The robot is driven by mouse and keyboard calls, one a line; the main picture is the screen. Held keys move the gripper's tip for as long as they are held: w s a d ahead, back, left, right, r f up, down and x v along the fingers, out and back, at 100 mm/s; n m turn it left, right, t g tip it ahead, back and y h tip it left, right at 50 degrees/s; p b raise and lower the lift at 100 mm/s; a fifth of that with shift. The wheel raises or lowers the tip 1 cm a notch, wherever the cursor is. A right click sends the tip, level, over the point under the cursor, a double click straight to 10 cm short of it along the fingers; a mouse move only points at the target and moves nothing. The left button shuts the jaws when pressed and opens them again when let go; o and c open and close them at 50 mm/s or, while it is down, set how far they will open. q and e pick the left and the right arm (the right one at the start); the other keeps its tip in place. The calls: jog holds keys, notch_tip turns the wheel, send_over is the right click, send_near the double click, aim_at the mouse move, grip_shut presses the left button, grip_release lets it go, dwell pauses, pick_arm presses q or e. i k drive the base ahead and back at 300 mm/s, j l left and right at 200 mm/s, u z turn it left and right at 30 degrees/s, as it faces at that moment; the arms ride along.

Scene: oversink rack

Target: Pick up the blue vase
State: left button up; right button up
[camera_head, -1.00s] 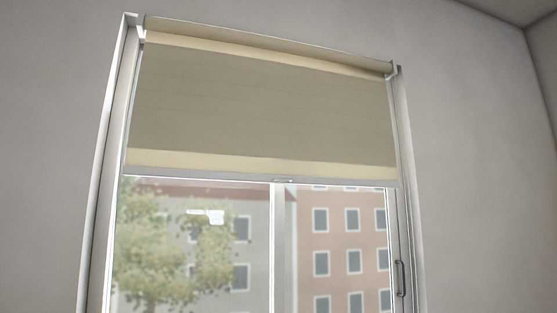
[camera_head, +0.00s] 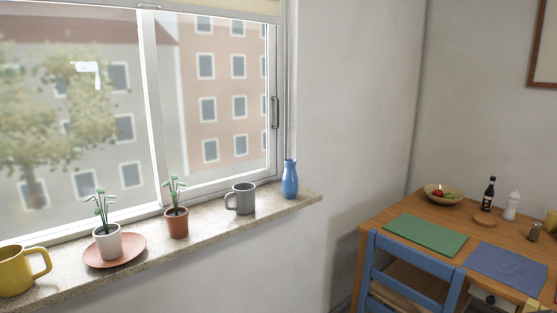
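The blue vase (camera_head: 290,181) stands upright near the right end of the stone window sill (camera_head: 262,211), close to the window frame. It has a narrow neck and a wider body. A grey mug (camera_head: 243,199) stands just left of it, apart from it. Neither of my grippers is in view.
Left along the sill are a plant in a terracotta pot (camera_head: 176,223), a white potted plant (camera_head: 107,243) on a terracotta saucer (camera_head: 134,240), and a yellow mug (camera_head: 14,272). At right, a blue chair (camera_head: 417,246) stands at a wooden table (camera_head: 399,209) with placemats and a bowl (camera_head: 441,192).

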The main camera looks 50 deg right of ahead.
aim_at(290, 188)
jog(key=z, duration=1.75)
jog(key=i+l+z, duration=0.15)
jog(key=i+l, duration=0.35)
